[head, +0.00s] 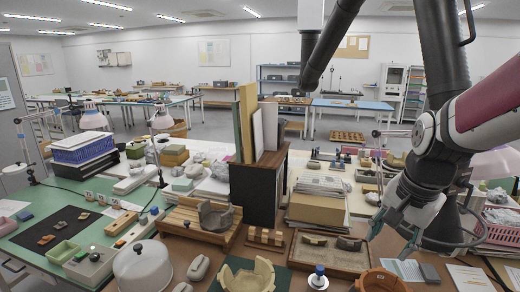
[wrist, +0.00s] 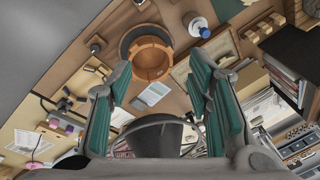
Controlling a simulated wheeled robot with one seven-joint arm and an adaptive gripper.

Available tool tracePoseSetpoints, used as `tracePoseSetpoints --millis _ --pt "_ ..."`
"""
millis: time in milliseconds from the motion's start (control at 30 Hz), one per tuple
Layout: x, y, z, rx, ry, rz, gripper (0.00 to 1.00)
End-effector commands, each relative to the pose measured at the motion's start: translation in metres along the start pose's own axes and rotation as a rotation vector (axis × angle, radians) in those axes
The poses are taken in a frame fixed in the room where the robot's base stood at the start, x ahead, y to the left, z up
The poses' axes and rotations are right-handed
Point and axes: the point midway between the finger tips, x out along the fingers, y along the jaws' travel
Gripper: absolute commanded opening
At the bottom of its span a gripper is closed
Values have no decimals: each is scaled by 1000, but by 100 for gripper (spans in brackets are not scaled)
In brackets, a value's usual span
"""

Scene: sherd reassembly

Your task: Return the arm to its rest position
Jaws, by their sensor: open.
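My gripper (head: 388,246) is open and empty, at the right of the head view, above the table. Its two teal-padded fingers stand well apart in the wrist view (wrist: 160,62), with nothing between the pads. An orange round vessel (head: 382,282) sits on the brown table below it, partly cut off in the head view; its ring-shaped rim (wrist: 151,58) shows beyond the fingertips in the wrist view. A tray (head: 345,268) with sherds (head: 349,243) lies left of my gripper. A beige broken vessel (head: 247,277) stands on a dark green mat.
A stack of papers on a box (head: 318,209) and a dark wooden cabinet (head: 256,193) stand left of the arm. A blue-topped bottle (head: 318,278) stands near the front. A pink basket (head: 500,228) is at the right. White sheets (head: 402,271) lie flat below my gripper.

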Motion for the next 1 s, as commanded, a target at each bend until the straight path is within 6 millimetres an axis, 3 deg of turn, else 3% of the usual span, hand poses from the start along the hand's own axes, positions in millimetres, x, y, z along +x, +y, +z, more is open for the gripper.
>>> tracePoseSetpoints --millis 33,200,400,633,1000 --pt "-17 1 12 -71 16 -20 46" --pt "-57 14 52 -326 67 -66 46" --pt "-92 37 97 -621 142 -101 46" --pt "-108 62 131 -863 213 -113 46" --pt "-111 69 140 -933 234 -112 46"
